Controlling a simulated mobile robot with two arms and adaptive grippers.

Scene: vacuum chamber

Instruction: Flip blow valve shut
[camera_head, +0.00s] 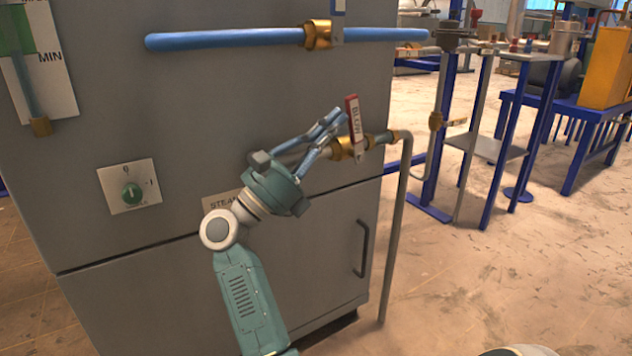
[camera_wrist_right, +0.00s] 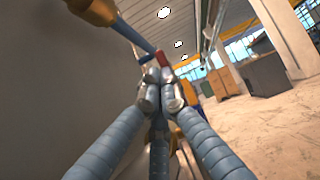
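The blow valve has a brass body (camera_head: 341,151) on a pipe at the right side of the grey cabinet. Its red lever with a white "BLOW" label (camera_head: 354,122) stands nearly upright. My right gripper (camera_head: 338,117) reaches up from below, its blue fingers converging just left of the lever. In the right wrist view the fingertips (camera_wrist_right: 159,78) are close together, with the lever's red end (camera_wrist_right: 165,59) just beyond them. The fingers look shut with nothing clearly between them; whether they touch the lever cannot be told. My left gripper is not in view.
A thin vertical pipe (camera_head: 393,230) stands right of the valve. Floor to the right is open before blue-legged stands.

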